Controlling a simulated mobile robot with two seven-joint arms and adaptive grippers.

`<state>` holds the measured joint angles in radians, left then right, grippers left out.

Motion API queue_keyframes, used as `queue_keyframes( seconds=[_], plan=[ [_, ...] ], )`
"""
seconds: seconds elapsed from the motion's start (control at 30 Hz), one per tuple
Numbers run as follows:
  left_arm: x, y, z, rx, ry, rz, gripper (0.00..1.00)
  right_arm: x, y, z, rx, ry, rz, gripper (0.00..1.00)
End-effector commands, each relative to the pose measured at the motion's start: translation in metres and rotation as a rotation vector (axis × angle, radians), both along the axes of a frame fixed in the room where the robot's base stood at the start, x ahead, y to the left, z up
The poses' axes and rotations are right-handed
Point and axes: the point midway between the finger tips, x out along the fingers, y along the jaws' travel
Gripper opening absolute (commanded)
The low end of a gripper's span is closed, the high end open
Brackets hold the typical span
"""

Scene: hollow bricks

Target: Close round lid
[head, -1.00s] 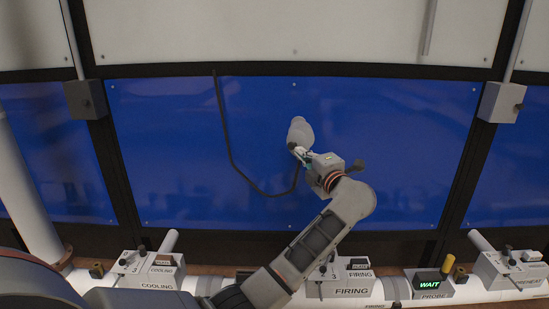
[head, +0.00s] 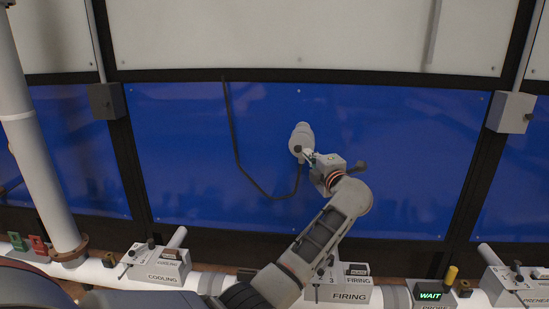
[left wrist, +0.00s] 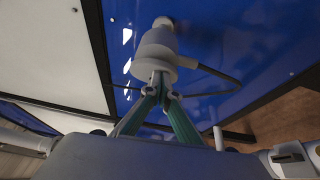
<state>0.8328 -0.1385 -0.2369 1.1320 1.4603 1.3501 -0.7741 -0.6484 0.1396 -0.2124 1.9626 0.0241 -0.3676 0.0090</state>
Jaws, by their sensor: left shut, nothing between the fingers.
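A pale grey round fitting (head: 301,135) sticks out from the blue panel, with a wider round lid-like end towards me. In the left wrist view this round end (left wrist: 154,62) is straight ahead, with a narrower neck behind it. My left gripper (head: 307,154) is at the lower right of the fitting in the head view. In the left wrist view its green fingers (left wrist: 164,91) are shut and empty, with the tips at or very near the rim of the round end. I cannot tell whether they touch. The tips partly hide the rim. My right gripper is out of view.
A dark cable (head: 238,160) hangs down the blue panel (head: 400,150) and loops up to the fitting. Below run white pipes with labelled boxes, such as the FIRING box (head: 350,295) and a lit WAIT sign (head: 430,295). A tall white pipe (head: 40,170) stands at left.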

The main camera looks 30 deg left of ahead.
Motion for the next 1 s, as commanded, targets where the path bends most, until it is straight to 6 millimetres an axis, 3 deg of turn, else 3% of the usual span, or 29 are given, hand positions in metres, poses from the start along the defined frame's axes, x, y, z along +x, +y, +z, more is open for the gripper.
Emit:
queue_keyframes(
  seconds=[0.5,1.0],
  plan=[
    [0.027,-0.004,0.0,0.0,0.001,-0.006,0.0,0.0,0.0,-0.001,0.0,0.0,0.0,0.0],
    [0.032,-0.003,0.0,0.0,0.0,-0.005,0.0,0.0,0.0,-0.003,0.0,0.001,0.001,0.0]
  ],
)
